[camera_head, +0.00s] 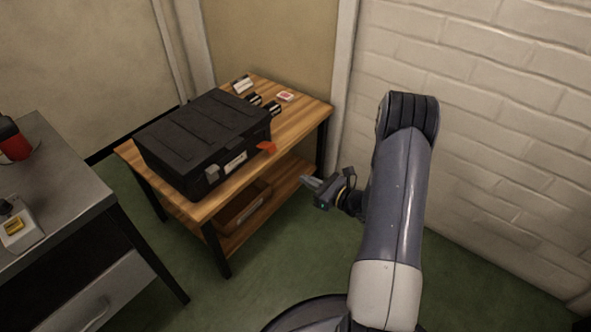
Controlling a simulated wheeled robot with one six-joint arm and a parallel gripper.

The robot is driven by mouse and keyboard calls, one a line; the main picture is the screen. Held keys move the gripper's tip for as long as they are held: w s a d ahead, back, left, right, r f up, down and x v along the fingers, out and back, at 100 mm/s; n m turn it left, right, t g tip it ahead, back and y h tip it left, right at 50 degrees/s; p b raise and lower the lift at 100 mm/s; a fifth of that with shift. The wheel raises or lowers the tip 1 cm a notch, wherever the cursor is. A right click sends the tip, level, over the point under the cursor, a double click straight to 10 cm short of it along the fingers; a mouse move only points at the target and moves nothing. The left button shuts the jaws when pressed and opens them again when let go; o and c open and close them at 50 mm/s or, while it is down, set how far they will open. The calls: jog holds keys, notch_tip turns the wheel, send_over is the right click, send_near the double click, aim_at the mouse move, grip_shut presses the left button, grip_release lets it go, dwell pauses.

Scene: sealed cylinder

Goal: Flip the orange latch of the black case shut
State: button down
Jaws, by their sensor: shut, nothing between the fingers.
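The black case (204,133) lies with its lid down on the wooden table. Its orange latch (267,147) sticks out from the right end of its front face, which looks swung out from the case. A grey latch (212,174) sits flat against the left part of the front. My gripper (305,182) is to the right of the table and lower in the picture than the orange latch, apart from it. Its fingers are shut and empty and point left toward the table.
The wooden table (180,208) has a lower shelf with a brown bin (243,206). Small dark items (262,102) and a red-and-white card (285,96) lie behind the case. A grey metal bench (62,190) stands at left. A white brick wall (490,130) is close behind my arm.

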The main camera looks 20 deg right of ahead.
aim_at(266, 148)
jog(key=w+a+r+b, duration=0.2)
jog(key=w+a+b, duration=0.1)
jog(key=w+a, duration=0.3)
jog(key=shift+w+r+b, duration=0.4)
jog(key=shift+w, duration=0.75)
jog(key=shift+r+p, duration=0.15)
jog(key=shift+p, duration=0.2)
jog(key=shift+r+p, duration=0.15)
jog(key=shift+p, duration=0.3)
